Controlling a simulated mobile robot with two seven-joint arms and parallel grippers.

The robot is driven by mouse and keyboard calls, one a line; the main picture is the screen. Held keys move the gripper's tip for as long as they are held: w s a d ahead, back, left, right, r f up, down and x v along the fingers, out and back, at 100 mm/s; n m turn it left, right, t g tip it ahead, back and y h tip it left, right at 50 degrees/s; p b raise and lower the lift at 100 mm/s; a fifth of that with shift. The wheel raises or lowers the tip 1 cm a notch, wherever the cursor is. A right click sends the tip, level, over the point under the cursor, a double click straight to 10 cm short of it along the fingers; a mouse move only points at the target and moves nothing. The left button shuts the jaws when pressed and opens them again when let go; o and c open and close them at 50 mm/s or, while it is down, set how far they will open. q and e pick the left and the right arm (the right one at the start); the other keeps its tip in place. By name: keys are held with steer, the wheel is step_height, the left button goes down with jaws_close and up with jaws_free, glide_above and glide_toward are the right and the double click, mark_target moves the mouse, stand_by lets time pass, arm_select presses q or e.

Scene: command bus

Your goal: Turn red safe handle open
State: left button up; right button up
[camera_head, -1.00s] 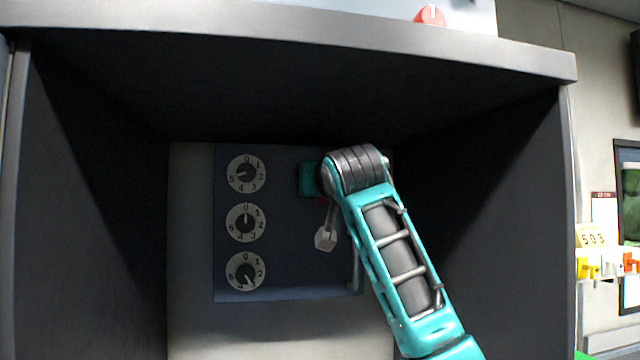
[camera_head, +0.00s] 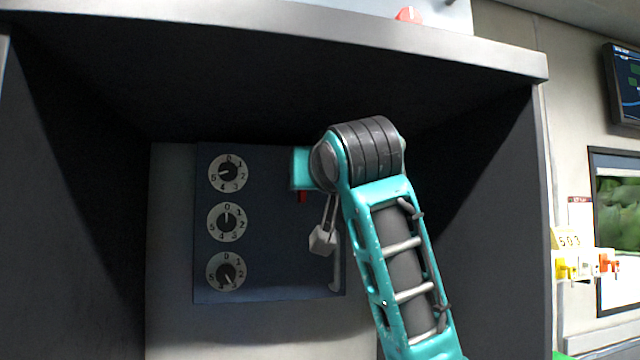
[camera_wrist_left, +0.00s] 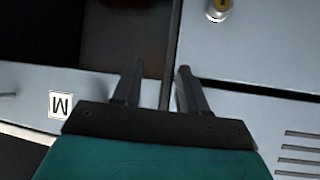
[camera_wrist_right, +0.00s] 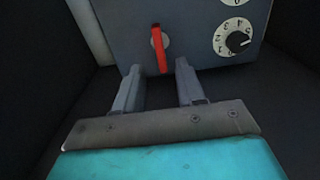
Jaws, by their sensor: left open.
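The red safe handle (camera_wrist_right: 160,50) shows in the right wrist view as a narrow upright bar on a round mount on the dark blue safe door (camera_wrist_right: 195,25). My right gripper (camera_wrist_right: 157,72) is open and empty, its fingertips just short of the handle and on either side of its line. In the head view only a small red bit of the handle (camera_head: 302,196) shows below my teal hand; my right arm hides the rest and the fingers. My left gripper (camera_wrist_left: 156,68) is open and empty, facing grey cabinet fronts away from the safe.
The safe sits in a dark recess with side walls and a top edge (camera_head: 300,28). Three numbered dials (camera_head: 228,222) run down its left side. The left wrist view shows an open dark compartment (camera_wrist_left: 120,35), a yellow lock (camera_wrist_left: 220,6) and a label (camera_wrist_left: 60,104).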

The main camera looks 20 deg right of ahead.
steer(key=s, duration=0.4)
steer(key=shift+s+b, duration=0.2)
steer(key=shift+b, duration=0.1)
